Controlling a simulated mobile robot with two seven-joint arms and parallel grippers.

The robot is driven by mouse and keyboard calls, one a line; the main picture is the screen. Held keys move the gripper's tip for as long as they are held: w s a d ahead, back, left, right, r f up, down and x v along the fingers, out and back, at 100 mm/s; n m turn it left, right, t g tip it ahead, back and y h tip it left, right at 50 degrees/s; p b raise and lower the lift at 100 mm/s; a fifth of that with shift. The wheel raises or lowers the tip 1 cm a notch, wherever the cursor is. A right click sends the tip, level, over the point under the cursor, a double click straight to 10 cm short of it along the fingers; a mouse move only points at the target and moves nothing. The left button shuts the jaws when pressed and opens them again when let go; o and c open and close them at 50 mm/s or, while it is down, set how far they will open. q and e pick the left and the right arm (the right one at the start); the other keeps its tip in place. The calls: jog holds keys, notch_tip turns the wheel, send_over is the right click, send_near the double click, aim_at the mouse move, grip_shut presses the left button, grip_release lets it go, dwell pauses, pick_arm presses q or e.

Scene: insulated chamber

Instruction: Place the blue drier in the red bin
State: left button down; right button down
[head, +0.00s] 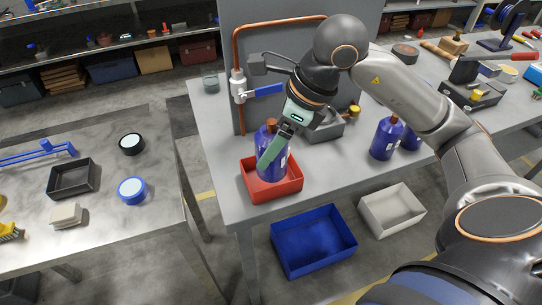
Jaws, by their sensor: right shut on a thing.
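The blue drier is a dark blue bottle with an orange-brown cap (277,168). It stands nearly upright within the red bin (273,191), near the table's front left corner. The bin's front wall hides its base, so I cannot tell whether it touches the bin floor. My right gripper (268,158) reaches down from the upper right and is shut on the blue drier, with a long pale green finger across its side. My left gripper is not in view.
More blue bottles (386,139) stand to the right on the table. A copper pipe with a blue-handled valve (262,91) rises behind the bin. A grey tray (331,127) lies behind my gripper. Below are a blue crate (318,229) and a white crate (391,216).

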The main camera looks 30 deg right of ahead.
jog(key=shift+w+d+f+b, duration=0.1)
jog(key=shift+w+d+f, duration=0.45)
jog(key=shift+f, duration=0.9)
jog(key=shift+w+d+f+b, duration=0.15)
jog(key=shift+w+d+f, duration=0.15)
jog(key=shift+w+f, duration=0.85)
jog(key=shift+w+d+f+b, duration=0.1)
jog(key=shift+w+d+f, duration=0.3)
jog(key=shift+f, duration=1.4)
jog(key=shift+s, duration=0.1)
jog(key=shift+f, duration=0.2)
grip_release()
jog(key=shift+r, duration=0.1)
jog(key=shift+r, duration=0.2)
jog(key=v, duration=1.2)
jog(key=shift+p, duration=0.3)
jog(key=shift+f, duration=0.1)
